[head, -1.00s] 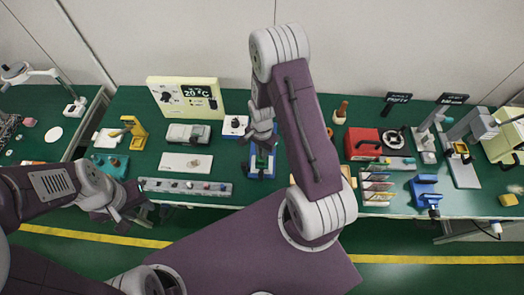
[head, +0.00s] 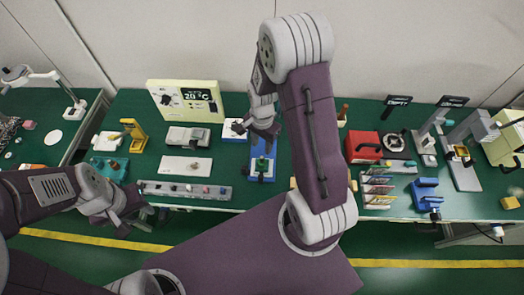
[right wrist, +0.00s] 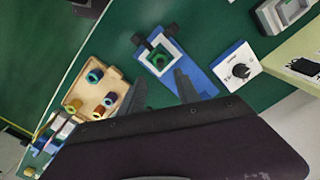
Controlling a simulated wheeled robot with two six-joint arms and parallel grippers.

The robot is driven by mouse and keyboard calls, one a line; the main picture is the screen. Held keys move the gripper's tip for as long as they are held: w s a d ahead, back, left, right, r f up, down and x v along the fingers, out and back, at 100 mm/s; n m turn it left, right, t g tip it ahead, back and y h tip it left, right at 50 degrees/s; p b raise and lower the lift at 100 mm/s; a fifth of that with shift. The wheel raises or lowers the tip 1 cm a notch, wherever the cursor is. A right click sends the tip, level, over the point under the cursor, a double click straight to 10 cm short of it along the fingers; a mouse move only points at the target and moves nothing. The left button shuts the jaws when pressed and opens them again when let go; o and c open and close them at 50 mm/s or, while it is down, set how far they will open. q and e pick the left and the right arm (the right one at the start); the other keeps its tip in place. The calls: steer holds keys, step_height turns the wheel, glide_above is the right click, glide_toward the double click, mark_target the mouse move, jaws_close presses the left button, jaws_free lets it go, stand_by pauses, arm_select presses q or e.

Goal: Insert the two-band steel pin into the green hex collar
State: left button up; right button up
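The green hex collar (right wrist: 159,59) sits in a white square on a blue fixture (right wrist: 199,79) in the right wrist view. The fixture also shows in the head view (head: 262,174), partly behind my right gripper. My right gripper (right wrist: 160,91) is beside the fixture's near side in its wrist view, its two dark fingers apart with nothing seen between them. In the head view my right gripper (head: 264,134) hangs above the fixture. My left gripper (head: 140,212) is low at the table's front edge; its fingers are too small to read. I cannot pick out the two-band steel pin.
A grey strip (head: 215,194) with several small parts lies along the front edge. A wooden tray (right wrist: 80,97) holds several coloured collars beside the fixture. A white dial box (right wrist: 236,67) stands on its other side. A red box (head: 361,147) stands further right.

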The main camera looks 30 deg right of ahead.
steer(key=shift+r, duration=0.6)
